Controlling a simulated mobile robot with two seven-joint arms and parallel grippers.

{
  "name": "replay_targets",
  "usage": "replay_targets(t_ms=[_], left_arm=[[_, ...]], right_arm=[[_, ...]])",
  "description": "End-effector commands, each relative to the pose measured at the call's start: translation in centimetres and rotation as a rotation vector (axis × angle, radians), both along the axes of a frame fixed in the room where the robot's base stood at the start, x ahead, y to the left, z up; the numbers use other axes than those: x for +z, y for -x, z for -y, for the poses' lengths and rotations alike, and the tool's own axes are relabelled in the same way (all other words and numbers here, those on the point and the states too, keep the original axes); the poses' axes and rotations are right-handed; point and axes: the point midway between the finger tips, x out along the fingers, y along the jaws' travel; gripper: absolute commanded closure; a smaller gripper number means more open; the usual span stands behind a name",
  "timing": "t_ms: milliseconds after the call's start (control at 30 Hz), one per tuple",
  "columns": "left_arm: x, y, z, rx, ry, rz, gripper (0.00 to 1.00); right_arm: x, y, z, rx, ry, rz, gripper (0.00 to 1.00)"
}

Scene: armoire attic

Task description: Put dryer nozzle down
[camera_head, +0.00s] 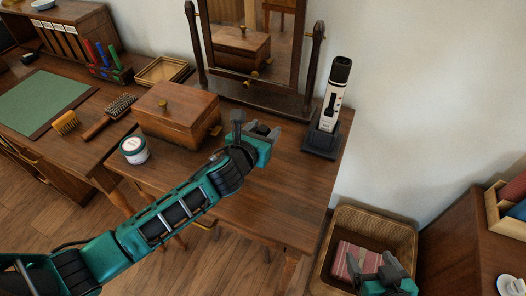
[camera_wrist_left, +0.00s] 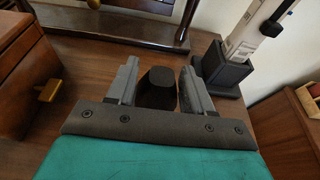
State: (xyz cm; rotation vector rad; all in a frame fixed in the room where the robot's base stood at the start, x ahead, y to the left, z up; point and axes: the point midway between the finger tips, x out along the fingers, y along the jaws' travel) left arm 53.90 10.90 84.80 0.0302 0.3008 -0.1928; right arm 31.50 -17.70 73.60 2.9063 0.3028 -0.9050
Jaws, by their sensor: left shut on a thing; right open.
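The dryer nozzle (camera_wrist_left: 157,88) is a small black piece between the two grey fingers of my left gripper (camera_wrist_left: 158,84) in the left wrist view. The left gripper is shut on it, over the dark wooden table in front of the mirror stand. In the head view the left gripper (camera_head: 264,134) is right of the wooden box, and I cannot make out the nozzle clearly there. I cannot tell whether the nozzle touches the tabletop. My right gripper (camera_head: 386,270) is open and empty at the lower right, above the wicker basket.
A white-and-black device (camera_head: 331,100) stands in a dark holder (camera_head: 322,143) at the table's right end. The mirror stand (camera_head: 262,95) is behind, a wooden box (camera_head: 178,113) and jar (camera_head: 134,150) left. The basket (camera_head: 400,232) holds striped cloth. The front-right tabletop is clear.

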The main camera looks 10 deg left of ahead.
Motion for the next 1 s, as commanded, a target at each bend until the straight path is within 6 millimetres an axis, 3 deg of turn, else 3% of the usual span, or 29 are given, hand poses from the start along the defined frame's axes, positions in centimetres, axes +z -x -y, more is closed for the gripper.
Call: replay_targets(t_ms=[33, 267, 500, 867, 900, 1000], left_arm=[[-1.0, 0.0, 0.0, 0.002, 0.0, -0.002, 0.73], [-2.5, 0.0, 0.0, 0.001, 0.0, -0.001, 0.73], [-5.8, 0.0, 0.0, 0.0, 0.001, -0.001, 0.73], [-6.1, 0.0, 0.0, 0.0, -0.001, 0.001, 0.73], [-6.1, 0.0, 0.0, 0.0, -0.001, 0.001, 0.48], [-6.0, 0.0, 0.0, 0.0, -0.001, 0.001, 0.39]], right_arm=[[-0.5, 0.0, 0.0, 0.0, 0.0, -0.001, 0.21], [-1.1, 0.0, 0.0, 0.0, 0.0, -0.001, 0.21], [-2.7, 0.1, 0.0, 0.001, -0.001, -0.006, 0.21], [-2.5, 0.0, -0.2, 0.002, -0.003, -0.005, 0.21], [-2.5, 0.0, -0.2, 0.003, -0.004, -0.004, 0.21], [-2.4, 0.0, -0.3, 0.004, -0.004, -0.004, 0.21]])
